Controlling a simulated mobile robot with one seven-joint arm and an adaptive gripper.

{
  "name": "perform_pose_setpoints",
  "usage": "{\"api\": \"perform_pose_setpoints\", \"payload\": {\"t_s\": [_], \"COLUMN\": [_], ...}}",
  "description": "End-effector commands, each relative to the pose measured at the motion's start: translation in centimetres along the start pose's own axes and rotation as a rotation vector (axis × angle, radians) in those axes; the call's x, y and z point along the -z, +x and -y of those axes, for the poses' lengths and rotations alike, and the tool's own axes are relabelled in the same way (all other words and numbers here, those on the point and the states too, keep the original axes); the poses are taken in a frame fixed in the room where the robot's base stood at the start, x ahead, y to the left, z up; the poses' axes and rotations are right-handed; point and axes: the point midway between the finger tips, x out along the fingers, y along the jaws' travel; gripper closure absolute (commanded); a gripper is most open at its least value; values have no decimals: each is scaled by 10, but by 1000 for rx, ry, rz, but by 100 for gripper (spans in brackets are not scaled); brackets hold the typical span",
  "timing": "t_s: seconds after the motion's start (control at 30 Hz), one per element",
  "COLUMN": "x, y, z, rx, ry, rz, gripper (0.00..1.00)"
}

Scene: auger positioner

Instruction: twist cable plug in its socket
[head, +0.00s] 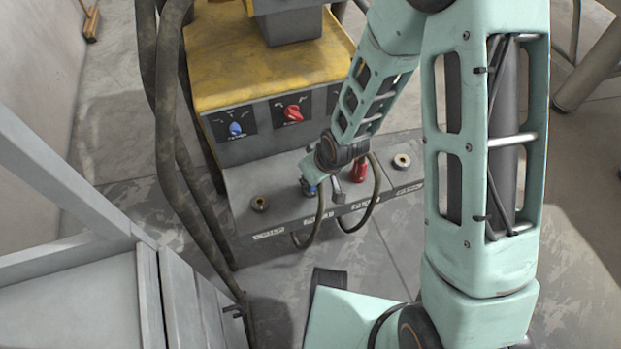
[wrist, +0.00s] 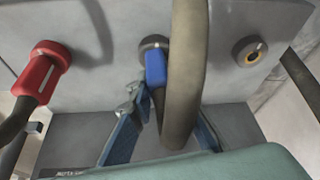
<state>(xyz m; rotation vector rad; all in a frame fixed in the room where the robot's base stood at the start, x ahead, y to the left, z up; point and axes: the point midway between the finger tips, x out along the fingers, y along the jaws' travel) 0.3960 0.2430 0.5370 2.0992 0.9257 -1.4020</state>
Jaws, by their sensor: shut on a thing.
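The blue cable plug (wrist: 156,68) sits in a round dark socket (wrist: 151,42) on the grey panel, with a white mark on the socket's rim. My gripper (wrist: 163,98) is shut on the blue plug, its blue-grey fingers on either side. A thick brown cable loops in front, hiding part of the plug and the right fingertip. In the head view, my gripper (head: 316,181) is at the blue plug (head: 309,188), which is mostly covered by my wrist. A red plug (wrist: 42,73) sits in the neighbouring socket; it also shows in the head view (head: 360,171).
The free socket (wrist: 250,51) beside the blue plug also shows in the head view (head: 260,203). Another free socket (head: 401,161) is at the right end. The yellow-topped machine (head: 255,75) stands behind. Thick cables (head: 168,130) hang at left, near a grey cabinet (head: 75,300).

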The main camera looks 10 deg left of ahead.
Motion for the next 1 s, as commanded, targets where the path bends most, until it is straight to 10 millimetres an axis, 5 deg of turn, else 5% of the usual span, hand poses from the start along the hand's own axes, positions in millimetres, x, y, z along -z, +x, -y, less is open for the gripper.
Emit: {"api": "perform_pose_setpoints", "payload": {"t_s": [0.2, 0.23, 0.4, 0.77, 1.0], "x": [0, 0, 0, 0, 1], "y": [0, 0, 0, -3, -28], "z": [0, 0, 0, 0, -1], "rx": [-1, -1, 0, 0, -3], "ry": [3, 3, 2, 2, 4], "rz": [0, 0, 0, -1, -3], "gripper": [100, 83, 64, 63, 63]}}
